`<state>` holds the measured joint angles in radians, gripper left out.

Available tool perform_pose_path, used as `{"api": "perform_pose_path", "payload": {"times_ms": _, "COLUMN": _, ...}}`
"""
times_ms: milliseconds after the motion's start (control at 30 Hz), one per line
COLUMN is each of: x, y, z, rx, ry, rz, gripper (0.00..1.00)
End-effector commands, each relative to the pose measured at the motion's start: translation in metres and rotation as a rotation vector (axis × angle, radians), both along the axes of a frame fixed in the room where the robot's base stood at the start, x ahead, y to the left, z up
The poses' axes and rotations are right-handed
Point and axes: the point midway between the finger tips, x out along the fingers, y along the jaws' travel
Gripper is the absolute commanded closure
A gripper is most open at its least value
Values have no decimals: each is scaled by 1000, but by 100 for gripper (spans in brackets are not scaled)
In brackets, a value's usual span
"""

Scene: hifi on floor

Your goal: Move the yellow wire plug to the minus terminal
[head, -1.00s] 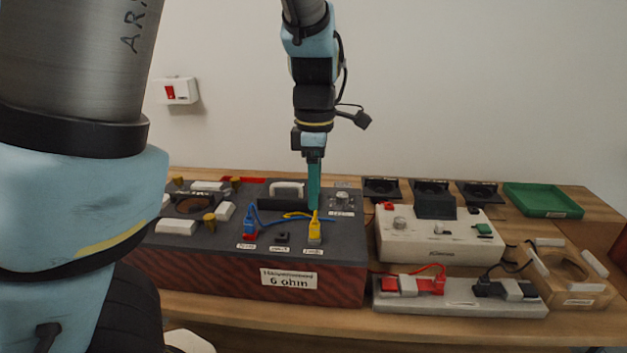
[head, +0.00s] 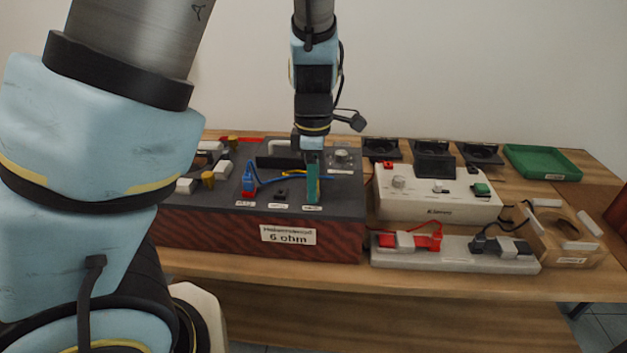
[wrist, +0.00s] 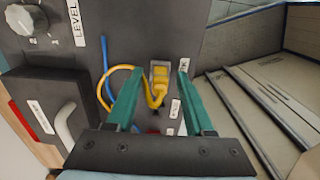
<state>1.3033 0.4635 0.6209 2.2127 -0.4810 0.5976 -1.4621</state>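The yellow wire plug (wrist: 158,86) sits upright in a grey socket on the dark top of the 6 ohm box (head: 262,236), at its right front. Its yellow wire (wrist: 119,70) loops away to one side. My gripper (wrist: 160,72) is open, with one green finger on each side of the plug and gaps showing. In the head view my gripper (head: 312,196) is down at the box top and hides most of the plug. A black socket (head: 281,194) stands empty left of it. The blue plug (head: 248,184) is further left. The socket labels are too small to read.
A knob (head: 340,157) stands behind my gripper and a black block with a handle (head: 284,161) behind left. A white device (head: 437,197) and a grey strip with red and black plugs (head: 455,262) are on the right. A green tray (head: 542,162) lies back right.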

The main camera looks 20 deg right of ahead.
Motion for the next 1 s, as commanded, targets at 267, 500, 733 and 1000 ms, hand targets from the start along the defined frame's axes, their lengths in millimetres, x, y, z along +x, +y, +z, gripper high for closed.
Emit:
{"api": "perform_pose_path", "payload": {"times_ms": 267, "x": 0, "y": 0, "z": 0, "rx": 0, "ry": 0, "rz": 0, "gripper": 80}}
{"api": "perform_pose_path", "payload": {"times_ms": 500, "x": 0, "y": 0, "z": 0, "rx": 0, "ry": 0, "rz": 0, "gripper": 100}}
{"api": "perform_pose_path", "payload": {"times_ms": 733, "x": 0, "y": 0, "z": 0, "rx": 0, "ry": 0, "rz": 0, "gripper": 100}}
{"api": "perform_pose_path", "payload": {"times_ms": 1000, "x": 0, "y": 0, "z": 0, "rx": 0, "ry": 0, "rz": 0, "gripper": 100}}
